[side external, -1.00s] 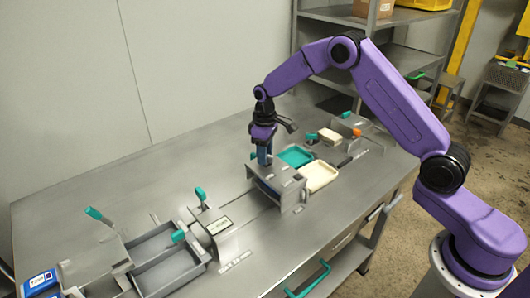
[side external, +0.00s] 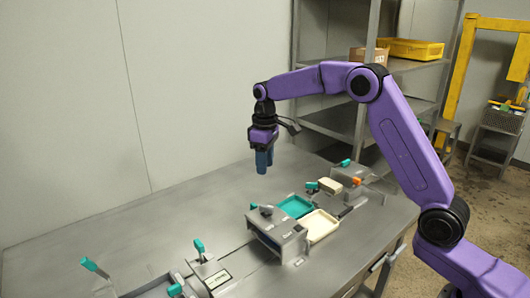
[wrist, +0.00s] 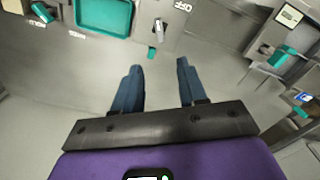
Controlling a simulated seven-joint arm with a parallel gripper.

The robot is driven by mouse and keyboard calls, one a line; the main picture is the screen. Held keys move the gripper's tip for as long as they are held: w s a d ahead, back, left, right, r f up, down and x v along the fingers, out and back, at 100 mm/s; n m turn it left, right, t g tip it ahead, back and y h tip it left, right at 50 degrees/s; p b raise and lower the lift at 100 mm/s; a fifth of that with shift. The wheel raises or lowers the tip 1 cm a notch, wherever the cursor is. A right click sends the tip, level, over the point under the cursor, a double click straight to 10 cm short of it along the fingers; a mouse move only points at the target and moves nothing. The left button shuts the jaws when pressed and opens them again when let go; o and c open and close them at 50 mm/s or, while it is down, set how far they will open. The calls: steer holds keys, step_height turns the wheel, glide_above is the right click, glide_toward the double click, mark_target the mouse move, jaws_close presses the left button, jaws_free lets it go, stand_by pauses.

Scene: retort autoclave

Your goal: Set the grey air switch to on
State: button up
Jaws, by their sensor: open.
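A grey metal box (side external: 285,245) stands on the bench with a small dark knob (side external: 266,211) on its top. In the wrist view a small grey lever (wrist: 158,30) sits on a grey panel beside an OFF label (wrist: 183,7); this looks like the air switch. Which setting it is in I cannot tell. My gripper (side external: 262,172) hangs in the air above and behind the box, pointing down and apart from it. In the wrist view its two blue fingers (wrist: 158,68) are apart with nothing between them.
A teal tray (side external: 295,207) and a cream tray (side external: 319,226) lie right of the box. Teal-handled levers (side external: 199,246) and a grey bin (side external: 150,291) stand at the front left. An orange-knobbed fixture (side external: 357,181) is at the back right. The bench's left side is clear.

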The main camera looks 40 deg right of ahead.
steer(key=shift+r, duration=1.5)
steer(key=shift+a, duration=0.1)
steer(key=s+a+r+n, duration=0.15)
steer(key=s+a, duration=0.25)
steer(key=s, duration=0.6)
steer(key=s+a+f+n, duration=0.15)
steer(key=s+a, duration=0.25)
steer(key=s, duration=0.7)
steer(key=s+d+f+n, duration=0.1)
steer(key=s+d+n, duration=0.1)
steer(key=s, duration=0.8)
steer(key=s+d+f+n, duration=0.1)
steer(key=s+d, duration=0.3)
steer(key=s, duration=0.7)
steer(key=shift+d+f+n, duration=0.3)
steer(key=shift+f+n, duration=0.1)
steer(key=shift+f, duration=0.35)
